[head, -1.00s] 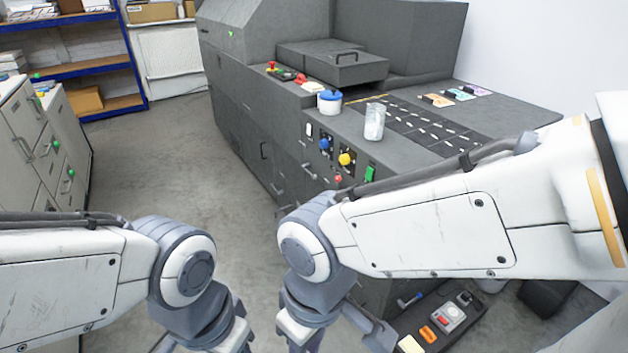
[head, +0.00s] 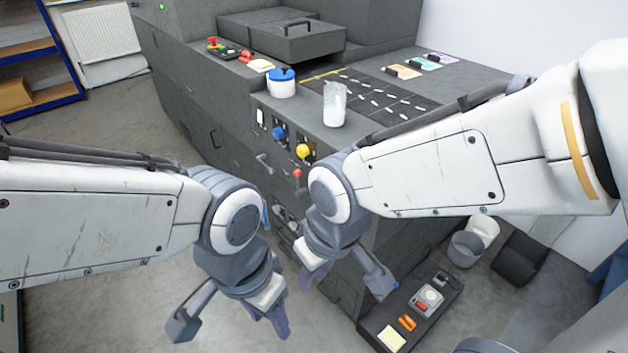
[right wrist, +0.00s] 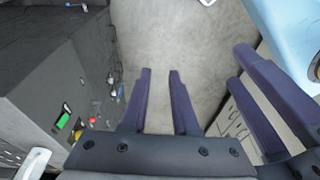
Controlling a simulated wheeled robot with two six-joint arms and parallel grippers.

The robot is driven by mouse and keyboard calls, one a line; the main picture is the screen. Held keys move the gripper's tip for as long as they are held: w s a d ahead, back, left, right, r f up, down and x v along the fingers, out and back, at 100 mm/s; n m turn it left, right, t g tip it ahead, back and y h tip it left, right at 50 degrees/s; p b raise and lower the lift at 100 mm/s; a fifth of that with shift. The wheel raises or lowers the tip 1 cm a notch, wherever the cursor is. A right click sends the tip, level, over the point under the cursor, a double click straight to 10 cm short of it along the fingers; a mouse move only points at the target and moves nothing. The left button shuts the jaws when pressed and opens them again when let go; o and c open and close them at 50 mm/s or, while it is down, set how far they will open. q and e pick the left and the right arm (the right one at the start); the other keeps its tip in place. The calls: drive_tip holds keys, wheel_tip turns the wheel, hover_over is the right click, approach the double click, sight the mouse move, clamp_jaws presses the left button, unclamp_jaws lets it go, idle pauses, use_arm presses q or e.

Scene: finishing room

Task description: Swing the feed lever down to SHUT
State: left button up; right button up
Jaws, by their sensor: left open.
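The grey machine's front carries a blue knob (head: 278,132), a yellow knob (head: 304,150) and a red-tipped control (head: 297,173). Small grey handles, one of them a handle (head: 264,160) left of the red tip, sit lower on the front. No label can be read, so I cannot tell which is the feed lever or how it stands. My left gripper (head: 231,322) is open and empty in front of the machine. My right gripper (head: 343,280) is open and empty, close to the front and below the knobs; its fingers (right wrist: 160,76) are apart in the right wrist view. My right arm hides part of the front.
A low tray (head: 372,322) with small items lies at the lower right, near a dark bin (head: 520,258). The floor at left is open.

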drive_tip(key=w+a+f+m+t+y+b, duration=0.1)
drive_tip(key=w+a+f+t+b, duration=0.1)
drive_tip(key=w+f, duration=0.35)
drive_tip(key=w+a+f+t+b, duration=0.1)
drive_tip(key=w+f+t+b, duration=0.15)
drive_tip(key=w, duration=0.65)
drive_tip(key=t+y+b, duration=0.5)
drive_tip(key=t+b, duration=0.5)
drive_tip(key=b, duration=0.4)
approach(298, 183)
use_arm(q)
wheel_tip(298, 183, down, 21)
drive_tip(key=shift+b, duration=0.4)
use_arm(e)
drive_tip(key=shift+m, duration=0.4)
drive_tip(key=x, duration=1)
drive_tip(key=shift+w, duration=0.35)
drive_tip(key=shift+c, duration=0.3)
clamp_jaws()
drive_tip(key=shift+a, duration=0.1)
